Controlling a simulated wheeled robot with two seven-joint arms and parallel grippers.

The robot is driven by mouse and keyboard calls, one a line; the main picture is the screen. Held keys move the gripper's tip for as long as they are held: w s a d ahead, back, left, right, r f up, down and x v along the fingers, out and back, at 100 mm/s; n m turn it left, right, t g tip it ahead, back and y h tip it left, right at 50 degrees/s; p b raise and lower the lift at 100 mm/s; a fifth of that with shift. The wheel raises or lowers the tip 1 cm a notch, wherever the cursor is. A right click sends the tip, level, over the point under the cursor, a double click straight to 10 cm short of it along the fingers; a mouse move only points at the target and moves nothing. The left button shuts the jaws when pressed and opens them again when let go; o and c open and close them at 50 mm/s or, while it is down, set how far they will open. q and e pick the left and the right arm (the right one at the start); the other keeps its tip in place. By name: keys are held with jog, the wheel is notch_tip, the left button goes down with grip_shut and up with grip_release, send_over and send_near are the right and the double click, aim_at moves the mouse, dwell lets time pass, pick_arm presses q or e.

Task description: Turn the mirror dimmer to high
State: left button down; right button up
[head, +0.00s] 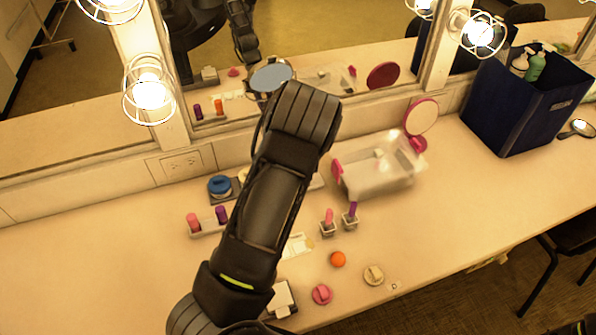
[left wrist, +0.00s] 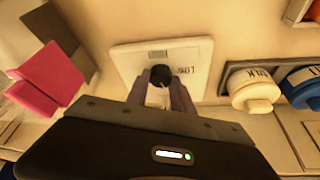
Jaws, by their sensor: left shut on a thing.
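The dimmer is a pale plate (left wrist: 140,58) with a round black knob (left wrist: 160,74), seen in the left wrist view. The word LOW is printed on the plate to the right of the knob; I cannot read any high mark. My left gripper (left wrist: 160,84) has its two fingers closed on either side of the knob. In the head view my left arm reaches up across the counter, and its wrist hides the gripper and most or all of the dimmer.
A cream jar (left wrist: 252,90) and a blue jar (left wrist: 302,86) stand close beside the dimmer, with a pink object (left wrist: 48,80) on its other side. A clear bin (head: 378,178) and a navy caddy (head: 525,100) stand rightward. The counter's left end is clear.

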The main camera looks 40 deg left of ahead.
pick_arm(q)
jog(key=n+g+y, duration=0.1)
jog(key=n, duration=0.3)
jog(key=shift+w+d+n, duration=0.1)
jog(key=shift+d+n, duration=0.05)
jog(key=shift+n, duration=0.15)
jog(key=n, duration=0.1)
jog(key=n+g+b, duration=0.1)
jog(key=n, duration=0.1)
jog(key=shift+w+f+n+g+y, duration=0.1)
jog(key=shift+n+g+y, duration=0.2)
jog(key=shift+y, duration=0.1)
jog(key=n+g+b, duration=0.1)
jog(key=n+b, duration=0.2)
jog(key=n, duration=0.1)
jog(key=shift+w+f+n+g+b, duration=0.15)
jog(key=shift+n+g+b, duration=0.15)
jog(key=shift+g+b, duration=0.1)
jog(key=n+b, duration=0.1)
jog(key=n, duration=0.1)
jog(key=n+g+b, duration=0.1)
jog(key=n+b, duration=0.1)
jog(key=shift+r+g+h, duration=0.2)
jog(key=shift+g+h, duration=0.1)
jog(key=c, duration=1.1)
grip_release()
jog(key=shift+w+r, duration=0.1)
jog(key=shift+r, duration=0.05)
